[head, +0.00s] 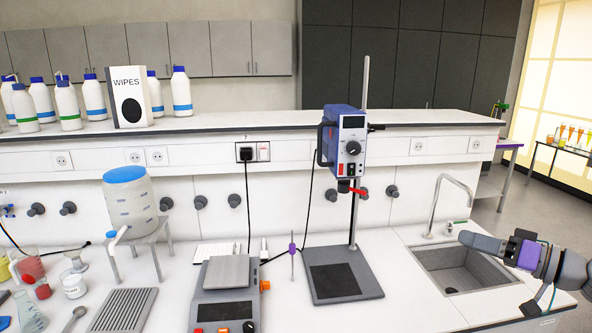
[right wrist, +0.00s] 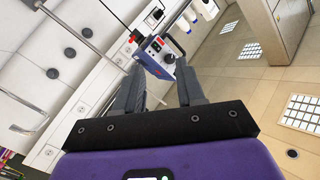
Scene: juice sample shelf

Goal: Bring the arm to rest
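My right arm comes in from the right edge in the head view. Its gripper (head: 466,238) is held up above the right side of the sink, pointing left, with nothing visible in it. In the right wrist view the two fingers of the right gripper (right wrist: 160,84) stand apart with an empty gap between them. Nothing touches the fingers. My left gripper and arm are not in view.
The sink (head: 427,272) and tap (head: 450,205) lie near the right gripper. A blue overhead stirrer (head: 343,140) stands left of it. A hotplate (head: 226,308) and white container (head: 130,205) are further left. Bench space between stirrer and sink is clear.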

